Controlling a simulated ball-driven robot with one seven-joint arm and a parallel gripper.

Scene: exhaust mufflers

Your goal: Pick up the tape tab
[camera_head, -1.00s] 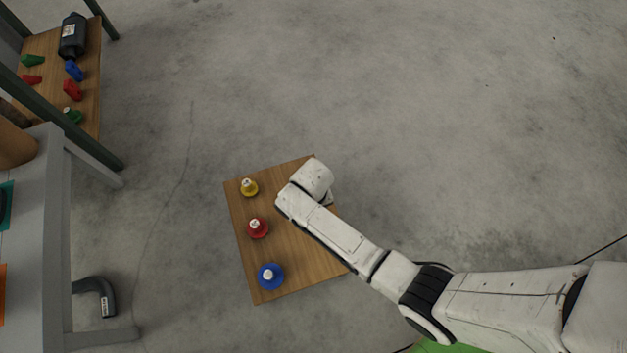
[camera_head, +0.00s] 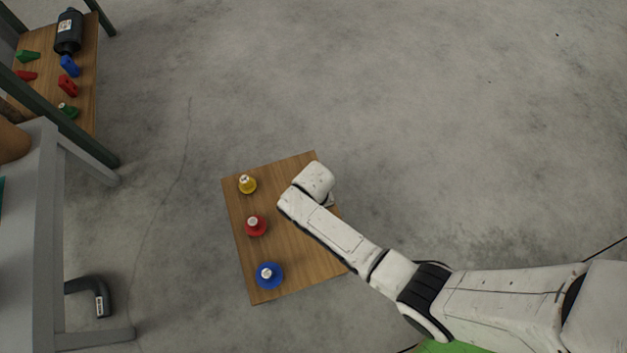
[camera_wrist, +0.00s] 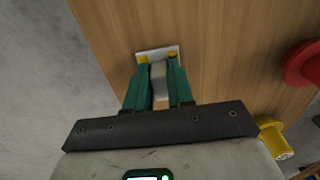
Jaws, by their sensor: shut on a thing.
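In the wrist view, a small pale tape tab (camera_wrist: 158,76) stands between the green fingers of my gripper (camera_wrist: 158,60), with a flat whitish square at their yellow tips. My gripper is shut on the tab, over the wooden board (camera_wrist: 215,60). I cannot tell whether the tab touches the board. In the head view my arm hides the gripper and most of that spot; only a pale edge shows beside my wrist above the board (camera_head: 300,255).
On the board stand a yellow knob (camera_head: 247,185), a red knob (camera_head: 256,226) and a blue knob (camera_head: 269,276). A grey bench (camera_head: 50,230) and a shelf (camera_head: 88,90) with coloured pieces stand at the left. A dark bent pipe (camera_head: 97,293) lies on the floor. The floor beyond is clear.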

